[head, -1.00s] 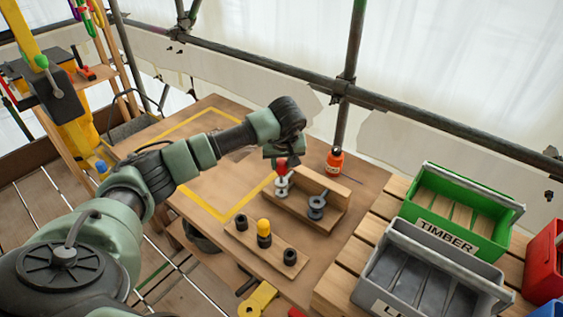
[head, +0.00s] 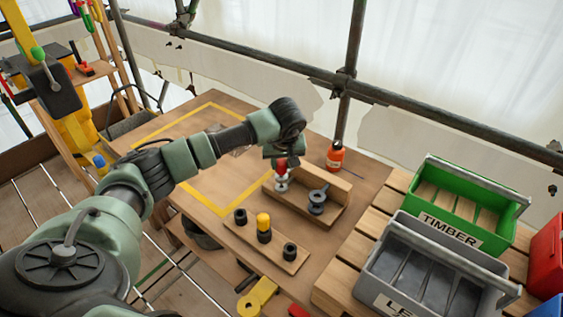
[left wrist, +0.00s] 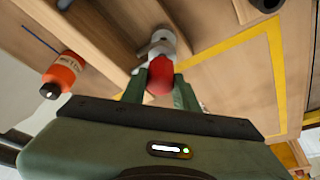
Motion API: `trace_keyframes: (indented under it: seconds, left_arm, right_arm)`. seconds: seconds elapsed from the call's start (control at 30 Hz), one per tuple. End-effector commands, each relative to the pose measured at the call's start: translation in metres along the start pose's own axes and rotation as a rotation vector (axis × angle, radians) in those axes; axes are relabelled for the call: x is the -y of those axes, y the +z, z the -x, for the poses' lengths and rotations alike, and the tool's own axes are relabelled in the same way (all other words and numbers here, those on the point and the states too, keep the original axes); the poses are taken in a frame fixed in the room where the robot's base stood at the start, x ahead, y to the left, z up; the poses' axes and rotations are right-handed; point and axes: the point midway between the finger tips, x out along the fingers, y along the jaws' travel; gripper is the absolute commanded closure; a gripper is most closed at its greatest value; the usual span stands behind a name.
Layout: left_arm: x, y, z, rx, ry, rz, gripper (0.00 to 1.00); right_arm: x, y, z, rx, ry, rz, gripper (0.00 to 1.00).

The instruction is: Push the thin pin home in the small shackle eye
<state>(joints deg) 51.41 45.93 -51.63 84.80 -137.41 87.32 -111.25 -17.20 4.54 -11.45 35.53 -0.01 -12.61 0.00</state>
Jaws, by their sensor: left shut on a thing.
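My left gripper (head: 281,164) is shut on a red-headed pin (left wrist: 161,76), with its fingers on either side of the red head. The head also shows red below the gripper in the head view (head: 281,168). The pin is over the light grey shackle eye (head: 282,184) at the left end of a wooden stand (head: 322,222). In the left wrist view the grey eye (left wrist: 163,42) lies just beyond the red head. The pin's shank is hidden, so I cannot tell how deep it sits. A darker, larger grey eye (head: 317,202) stands to the right. My right gripper is not in view.
A wooden rack (head: 277,262) in front has black sockets and a yellow-topped pin (head: 264,226). An orange bottle (head: 335,157) stands behind the stand. Green (head: 448,238) and grey (head: 375,265) bins are at the right. The yellow-outlined table area (head: 215,195) is largely clear.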

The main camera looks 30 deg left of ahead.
Motion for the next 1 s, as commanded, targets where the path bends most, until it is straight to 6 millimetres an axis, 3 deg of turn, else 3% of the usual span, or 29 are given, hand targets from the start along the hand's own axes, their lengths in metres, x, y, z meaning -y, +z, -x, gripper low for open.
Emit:
trace_keyframes:
  seconds: [0.77, 0.8, 0.83, 0.87, 1.0]
  left_arm:
    - [0.0, 0.007, -0.019, -0.001, 0.001, 0.0, 1.0]
    - [0.0, 0.007, -0.017, -0.001, 0.001, 0.0, 0.59]
    - [0.0, 0.007, -0.017, -0.001, 0.001, 0.0, 0.51]
    - [0.0, 0.007, -0.017, -0.001, 0.001, 0.0, 0.45]
    - [0.0, 0.007, -0.017, -0.001, 0.001, 0.0, 0.45]
  right_arm:
    - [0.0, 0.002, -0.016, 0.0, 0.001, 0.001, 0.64]
    - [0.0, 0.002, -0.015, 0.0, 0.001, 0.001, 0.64]
    - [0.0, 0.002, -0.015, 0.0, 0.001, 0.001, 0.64]
    - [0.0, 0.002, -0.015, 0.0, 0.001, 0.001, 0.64]
    - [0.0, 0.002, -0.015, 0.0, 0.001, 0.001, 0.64]
